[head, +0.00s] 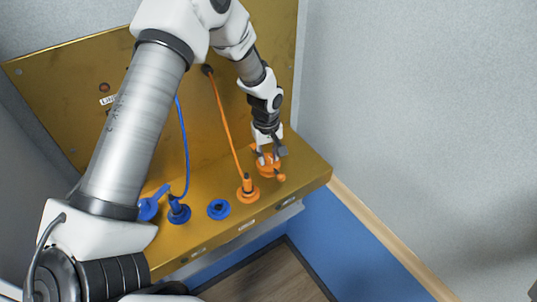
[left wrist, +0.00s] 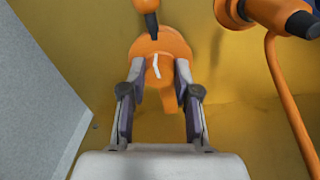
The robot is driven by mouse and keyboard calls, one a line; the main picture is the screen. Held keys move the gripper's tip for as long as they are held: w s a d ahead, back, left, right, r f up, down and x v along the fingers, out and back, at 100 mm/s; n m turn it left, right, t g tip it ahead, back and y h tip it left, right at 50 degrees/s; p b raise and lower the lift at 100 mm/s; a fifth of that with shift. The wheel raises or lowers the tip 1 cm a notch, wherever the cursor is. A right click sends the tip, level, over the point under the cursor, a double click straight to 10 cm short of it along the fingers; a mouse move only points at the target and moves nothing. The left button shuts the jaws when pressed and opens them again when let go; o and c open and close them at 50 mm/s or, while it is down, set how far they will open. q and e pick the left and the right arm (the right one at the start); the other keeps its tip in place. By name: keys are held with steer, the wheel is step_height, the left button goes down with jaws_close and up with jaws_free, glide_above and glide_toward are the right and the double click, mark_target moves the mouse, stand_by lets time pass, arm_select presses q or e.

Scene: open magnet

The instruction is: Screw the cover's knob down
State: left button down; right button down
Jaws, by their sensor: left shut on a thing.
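The orange cover (head: 268,168) sits at the right end of the brass-coloured ledge, with a small orange arm sticking out to its lower right. Its round orange knob (left wrist: 160,52) bears a white mark and shows between the fingers in the left wrist view. My left gripper (head: 267,154) reaches down onto the cover from above. Its fingertips (left wrist: 160,66) are shut on the knob, one on each side. The fingers partly hide the knob and the cover's base. My right gripper is not in view.
An orange plug with cable (head: 248,188) stands left of the cover. Further left are a blue socket (head: 218,209), a blue plug with cable (head: 178,211) and a blue cover (head: 149,207). A brass back panel (head: 50,90) rises behind; a grey wall (head: 420,100) stands right.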

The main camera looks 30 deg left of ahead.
arm_select(q)
steer(key=m, duration=0.5)
steer(key=shift+s+f+b, duration=0.1)
steer(key=shift+f+b, duration=0.1)
steer(key=shift+b, duration=0.15)
steer(key=m, duration=0.4)
steer(key=shift+a+m+b, duration=0.1)
steer(key=shift+m+b, duration=0.2)
steer(key=shift+m, duration=0.1)
steer(key=m, duration=0.4)
steer(key=shift+m+g+b, duration=0.3)
steer(key=shift+b, duration=0.05)
steer(key=m, duration=0.4)
steer(key=shift+m, duration=0.3)
steer(key=m, duration=0.4)
steer(key=shift+b, duration=0.4)
steer(key=m, duration=0.9)
steer(key=shift+m, duration=0.3)
steer(key=shift+f+m+y+p, duration=0.1)
steer(key=shift+m+y+p, duration=0.2)
steer(key=shift+m, duration=1.8)
